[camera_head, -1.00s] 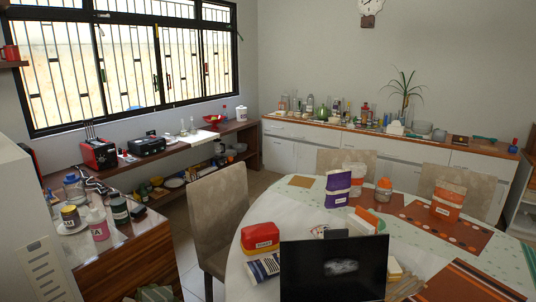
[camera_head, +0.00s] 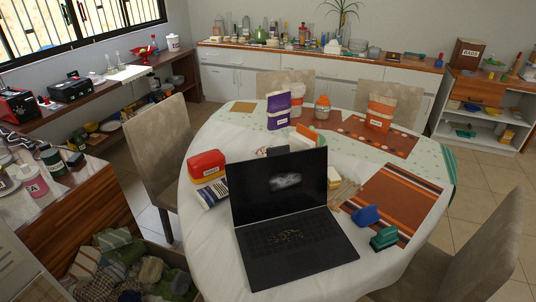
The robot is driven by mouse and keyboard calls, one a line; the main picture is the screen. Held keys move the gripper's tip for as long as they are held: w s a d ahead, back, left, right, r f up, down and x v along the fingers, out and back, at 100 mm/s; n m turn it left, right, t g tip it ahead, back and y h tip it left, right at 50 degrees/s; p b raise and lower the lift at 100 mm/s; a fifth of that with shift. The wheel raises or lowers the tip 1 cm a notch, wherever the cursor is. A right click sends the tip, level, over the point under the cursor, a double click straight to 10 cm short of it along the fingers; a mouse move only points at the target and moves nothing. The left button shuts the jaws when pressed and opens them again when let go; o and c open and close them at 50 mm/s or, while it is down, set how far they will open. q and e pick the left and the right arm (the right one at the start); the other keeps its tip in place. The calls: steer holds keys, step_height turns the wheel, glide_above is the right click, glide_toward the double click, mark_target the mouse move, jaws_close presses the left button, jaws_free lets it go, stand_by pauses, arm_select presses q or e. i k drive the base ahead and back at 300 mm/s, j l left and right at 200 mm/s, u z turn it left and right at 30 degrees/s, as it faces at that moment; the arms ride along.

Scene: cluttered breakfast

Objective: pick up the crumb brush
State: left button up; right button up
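Two small brush-like objects lie at the right front of the round table: a blue one (camera_head: 366,215) on the striped mat's left edge, and a green one (camera_head: 384,238) with a raised handle just in front of it. I cannot tell for sure which is the crumb brush. An open black laptop (camera_head: 296,248) stands left of them, with brown crumbs (camera_head: 285,236) scattered on its keyboard. Neither of my grippers is in view.
The round table (camera_head: 215,262) also holds a red container (camera_head: 206,165), a purple bag (camera_head: 278,110) and an orange-and-white bag (camera_head: 381,111). Chairs stand at the left (camera_head: 153,140) and right front (camera_head: 490,255). A crate of cloths (camera_head: 130,265) is at lower left.

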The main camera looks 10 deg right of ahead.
mark_target(386, 237)
steer(key=z, duration=1.45)
